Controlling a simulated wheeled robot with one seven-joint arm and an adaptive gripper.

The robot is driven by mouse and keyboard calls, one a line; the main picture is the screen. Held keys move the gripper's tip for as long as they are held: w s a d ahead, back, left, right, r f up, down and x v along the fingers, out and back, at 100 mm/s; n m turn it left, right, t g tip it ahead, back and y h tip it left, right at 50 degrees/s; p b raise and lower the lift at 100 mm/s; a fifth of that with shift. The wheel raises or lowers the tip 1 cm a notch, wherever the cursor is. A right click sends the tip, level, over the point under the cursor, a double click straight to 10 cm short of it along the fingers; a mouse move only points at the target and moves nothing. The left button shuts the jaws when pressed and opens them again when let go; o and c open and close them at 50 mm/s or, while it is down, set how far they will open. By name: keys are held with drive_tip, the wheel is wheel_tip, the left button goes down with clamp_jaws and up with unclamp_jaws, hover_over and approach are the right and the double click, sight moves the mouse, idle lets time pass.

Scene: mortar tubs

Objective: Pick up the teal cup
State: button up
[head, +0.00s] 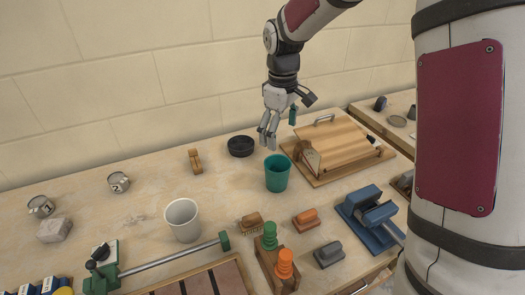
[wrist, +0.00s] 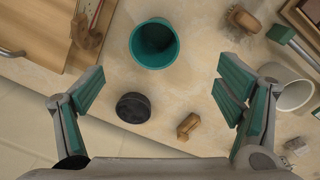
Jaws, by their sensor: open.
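The teal cup (head: 277,173) stands upright on the workbench, in front of the wooden board in the head view. In the wrist view the teal cup (wrist: 154,44) shows its open mouth, at the top and a little left of centre. It looks empty, though its inside is dark. My gripper (head: 269,139) hangs above the bench, above and slightly behind the cup. In the wrist view my gripper (wrist: 155,92) has its teal-padded fingers spread wide, with nothing between the pads. The cup lies beyond the fingertips, apart from them.
A black round dish (head: 241,146) and a wooden block (head: 195,161) lie left of the cup. A white cup (head: 182,219) stands further left. A wooden board (head: 335,150) with a handle is at the right. Brushes (head: 306,217) and green and orange knobs (head: 270,237) are in front.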

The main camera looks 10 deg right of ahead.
sight(276, 159)
drive_tip(key=shift+n+g, duration=0.3)
drive_tip(key=shift+n, duration=0.1)
drive_tip(key=w+f, duration=0.1)
drive_tip(key=f, duration=0.7)
drive_tip(key=w+f+p, duration=0.1)
drive_tip(key=f, duration=0.3)
drive_tip(key=shift+w+a+f, duration=0.1)
drive_tip(key=shift+w, duration=0.25)
drive_tip(key=f, duration=0.3)
drive_tip(key=f+p, duration=0.1)
drive_tip(key=f, duration=0.1)
drive_tip(key=shift+s+d, duration=0.25)
drive_tip(key=shift+s, duration=0.05)
drive_tip(key=shift+f, duration=0.6)
drive_tip(key=c, duration=1.1)
